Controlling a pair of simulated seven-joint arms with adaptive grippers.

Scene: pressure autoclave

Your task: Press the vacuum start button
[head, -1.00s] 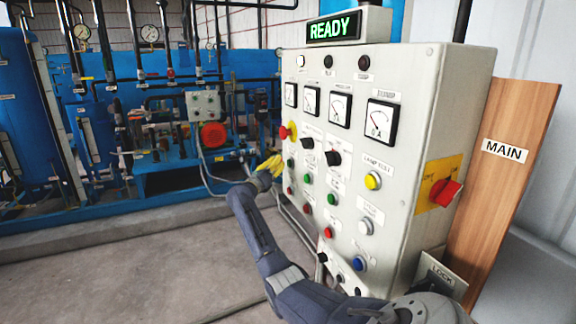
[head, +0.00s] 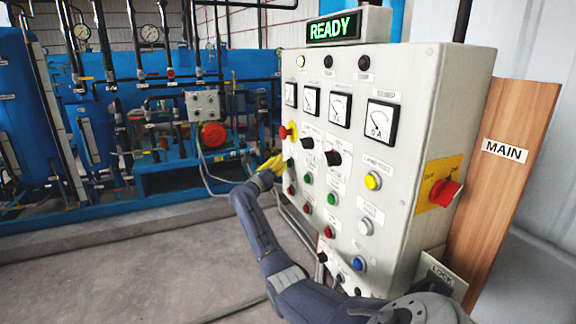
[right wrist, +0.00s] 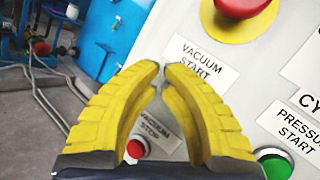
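The grey control panel (head: 400,190) stands right of centre in the head view. My right gripper (head: 282,160) has yellow fingers with tips close to the panel's left column of buttons, beside a green button (head: 291,163). In the right wrist view the fingertips of my right gripper (right wrist: 162,68) are together, just left of the VACUUM START label (right wrist: 198,62). The button for that label is hidden behind the fingers there. I cannot tell whether the tips touch it. The red VACUUM STOP button (right wrist: 136,149) shows between the fingers. My left gripper is not in view.
A red emergency knob on a yellow disc (right wrist: 240,18) lies above the label. A green button (right wrist: 275,162) labelled PRESSURE START is close on the right. A sign (head: 333,27) reads READY. Open floor (head: 110,270) lies left of the panel.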

